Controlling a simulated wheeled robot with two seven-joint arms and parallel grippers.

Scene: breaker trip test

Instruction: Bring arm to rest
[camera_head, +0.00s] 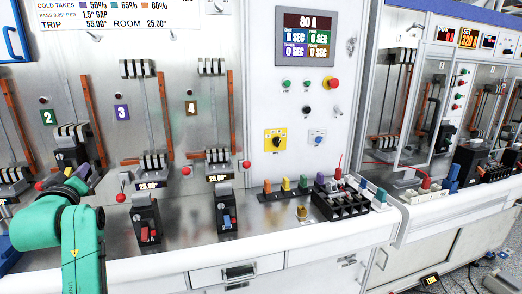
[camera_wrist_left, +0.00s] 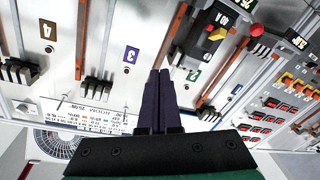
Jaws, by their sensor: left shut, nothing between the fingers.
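My left arm, green, comes in from the left in the head view. Its gripper (camera_head: 88,172) is in front of the test bench at bay 2, near the breaker there (camera_head: 68,152). In the left wrist view the gripper's two dark fingers (camera_wrist_left: 165,88) lie together, shut with nothing between them. The wrist view looks at the panel upside down, with the number plates 3 (camera_wrist_left: 131,54) and 2 (camera_wrist_left: 194,76) beyond the fingers. I cannot tell whether the gripper touches anything. My right gripper is in neither view.
Red-knobbed levers (camera_head: 122,186) and black breakers (camera_head: 145,218) stand on the bench ledge close to my left arm. A display panel (camera_head: 306,38) with buttons is at the centre. A black terminal block (camera_head: 340,203) sits at the ledge's right. The white drawer front (camera_head: 238,272) is below.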

